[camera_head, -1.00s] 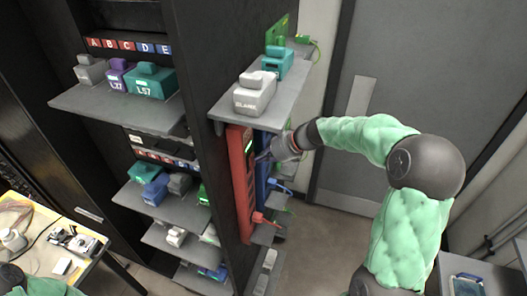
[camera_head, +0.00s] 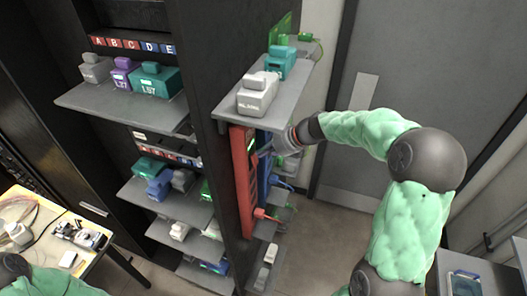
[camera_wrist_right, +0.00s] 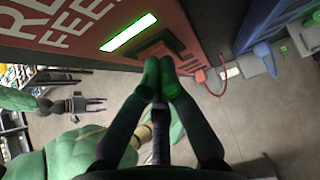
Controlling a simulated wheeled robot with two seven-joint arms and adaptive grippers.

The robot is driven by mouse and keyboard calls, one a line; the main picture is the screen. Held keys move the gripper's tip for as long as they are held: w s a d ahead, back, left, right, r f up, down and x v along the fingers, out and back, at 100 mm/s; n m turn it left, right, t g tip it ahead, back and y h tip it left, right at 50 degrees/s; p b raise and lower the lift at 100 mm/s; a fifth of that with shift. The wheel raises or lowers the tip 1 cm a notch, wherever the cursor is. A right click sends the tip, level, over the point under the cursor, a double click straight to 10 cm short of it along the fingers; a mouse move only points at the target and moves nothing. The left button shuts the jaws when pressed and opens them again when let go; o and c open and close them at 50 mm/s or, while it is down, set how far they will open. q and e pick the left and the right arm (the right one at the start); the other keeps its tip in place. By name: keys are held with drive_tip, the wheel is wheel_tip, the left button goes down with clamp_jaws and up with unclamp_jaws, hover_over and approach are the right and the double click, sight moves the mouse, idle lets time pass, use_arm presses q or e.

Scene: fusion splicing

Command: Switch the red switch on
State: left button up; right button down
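The red box (camera_head: 242,180) is mounted upright on the side of the black rack, under a grey shelf. In the right wrist view the red box (camera_wrist_right: 75,28) carries white lettering, a lit green strip (camera_wrist_right: 130,32) and a dark recessed panel (camera_wrist_right: 165,44), which seems to hold the switch. The switch's position cannot be made out. My right gripper (camera_wrist_right: 160,78) has its fingertips together, empty, tinted green, just in front of that panel; contact cannot be judged. My left gripper (camera_wrist_right: 95,105) shows small in the right wrist view, its fingers apart and empty.
A blue box (camera_head: 264,165) stands just beside the red one; red and blue cables plug in below. A grey device (camera_head: 257,95) and a teal one (camera_head: 280,62) sit on the shelf above. A grey door (camera_head: 420,80) is behind my right arm.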

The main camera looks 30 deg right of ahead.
drive_tip(key=v, duration=0.7)
drive_tip(key=shift+d, duration=0.15)
drive_tip(key=shift+s+r, duration=0.1)
drive_tip(key=shift+s, duration=0.05)
idle(0.3)
drive_tip(key=s+a+f+n+g+h, duration=0.1)
drive_tip(key=s+a+f+n+g, duration=0.2)
drive_tip(key=f, duration=0.7)
drive_tip(key=s+a+f+n, duration=0.1)
drive_tip(key=a+f+n, duration=0.3)
drive_tip(key=f, duration=0.6)
drive_tip(key=s+a+f+n+g+h, duration=0.1)
drive_tip(key=s+a+f+n+g, duration=0.2)
drive_tip(key=f, duration=0.7)
drive_tip(key=s+a+f+n+g, duration=0.1)
drive_tip(key=s+a+f+n, duration=1.3)
drive_tip(key=s, duration=0.2)
wheel_tip(320, 180, down, 27)
drive_tip(key=w+a+n+b, duration=0.1)
drive_tip(key=a+b, duration=0.1)
drive_tip(key=b, duration=2.6)
drive_tip(key=shift+w+r+n, duration=0.2)
drive_tip(key=shift+w+n, duration=0.1)
drive_tip(key=shift+w, duration=0.05)
